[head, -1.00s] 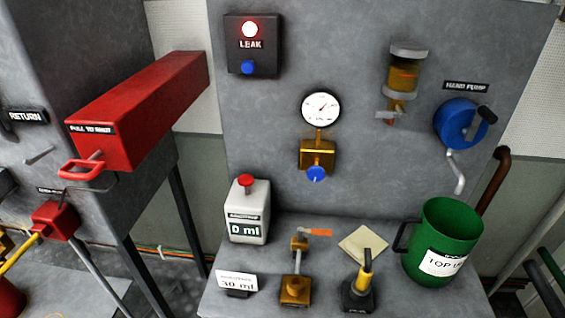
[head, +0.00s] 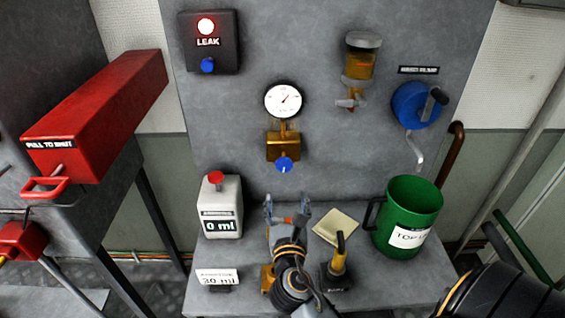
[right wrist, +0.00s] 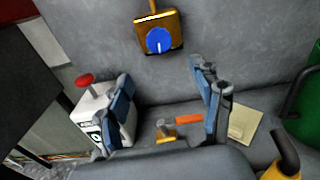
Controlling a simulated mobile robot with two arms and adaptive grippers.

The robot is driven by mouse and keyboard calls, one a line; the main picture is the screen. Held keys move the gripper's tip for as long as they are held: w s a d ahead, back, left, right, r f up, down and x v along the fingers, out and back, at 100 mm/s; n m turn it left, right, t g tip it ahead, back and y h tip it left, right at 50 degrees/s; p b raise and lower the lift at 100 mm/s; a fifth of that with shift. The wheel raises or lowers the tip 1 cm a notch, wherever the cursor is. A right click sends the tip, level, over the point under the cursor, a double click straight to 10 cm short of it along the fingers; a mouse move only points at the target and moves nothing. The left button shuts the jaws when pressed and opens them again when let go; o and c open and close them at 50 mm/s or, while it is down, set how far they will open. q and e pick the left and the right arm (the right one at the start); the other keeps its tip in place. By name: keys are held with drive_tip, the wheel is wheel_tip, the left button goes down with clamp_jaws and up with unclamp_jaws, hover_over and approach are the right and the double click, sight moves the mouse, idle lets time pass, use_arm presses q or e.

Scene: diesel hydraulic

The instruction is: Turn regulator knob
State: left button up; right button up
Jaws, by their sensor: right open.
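The regulator is a brass block (head: 283,147) under a round white gauge (head: 283,100) on the grey panel. Its blue knob (head: 284,165) with a white mark sits at the block's lower front. In the right wrist view the knob (right wrist: 160,40) shows face-on, its white mark near vertical. My right gripper (head: 287,208) is open and empty, below the knob and apart from it, over the shelf. Its two fingers also show in the right wrist view (right wrist: 165,95), with the knob beyond and above the gap between them. My left gripper is not in view.
A white bottle (head: 219,210) with a red cap stands left of my gripper. A brass valve with an orange handle (right wrist: 188,119) is partly hidden by it.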

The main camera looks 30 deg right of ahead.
sight(284, 165)
drive_tip(key=shift+n, duration=0.3)
drive_tip(key=p+x, duration=0.1)
drive_tip(key=x, duration=0.8)
drive_tip(key=r+p+x, duration=0.1)
drive_tip(key=x, duration=0.4)
drive_tip(key=shift+w+a+p, duration=0.1)
drive_tip(key=shift+p, duration=0.25)
drive_tip(key=c, duration=1.2)
